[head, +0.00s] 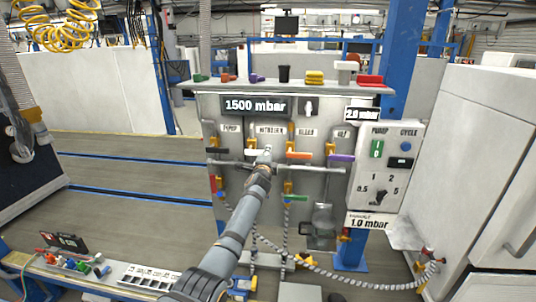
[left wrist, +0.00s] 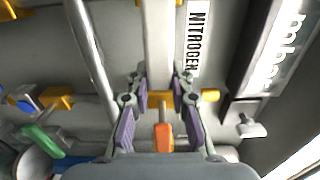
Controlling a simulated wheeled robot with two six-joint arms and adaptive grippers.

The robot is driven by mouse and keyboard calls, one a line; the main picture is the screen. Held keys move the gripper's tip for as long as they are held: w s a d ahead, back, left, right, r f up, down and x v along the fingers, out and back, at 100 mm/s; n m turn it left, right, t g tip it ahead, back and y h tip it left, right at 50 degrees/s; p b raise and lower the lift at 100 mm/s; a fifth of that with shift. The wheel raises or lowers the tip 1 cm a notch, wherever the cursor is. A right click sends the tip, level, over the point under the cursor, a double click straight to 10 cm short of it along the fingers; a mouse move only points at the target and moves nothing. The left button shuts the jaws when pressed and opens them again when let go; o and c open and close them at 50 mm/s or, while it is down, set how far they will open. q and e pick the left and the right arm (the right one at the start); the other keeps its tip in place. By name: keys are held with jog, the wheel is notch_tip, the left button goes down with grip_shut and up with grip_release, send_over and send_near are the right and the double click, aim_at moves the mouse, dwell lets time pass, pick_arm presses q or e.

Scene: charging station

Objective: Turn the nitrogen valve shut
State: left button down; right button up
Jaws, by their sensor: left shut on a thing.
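My right gripper is not in view.
An orange-handled valve (head: 298,155) and a purple-handled valve (head: 341,157) sit to the right on the panel. A pressure display (head: 255,106) reads 1500 mbar. A control box (head: 385,165) stands at the right. A tool tray (head: 148,277) lies at the lower left.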

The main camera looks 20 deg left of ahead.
pick_arm(q)
jog(key=c, duration=1.2)
grip_release()
jog(key=shift+o, duration=0.2)
jog(key=v, duration=1.2)
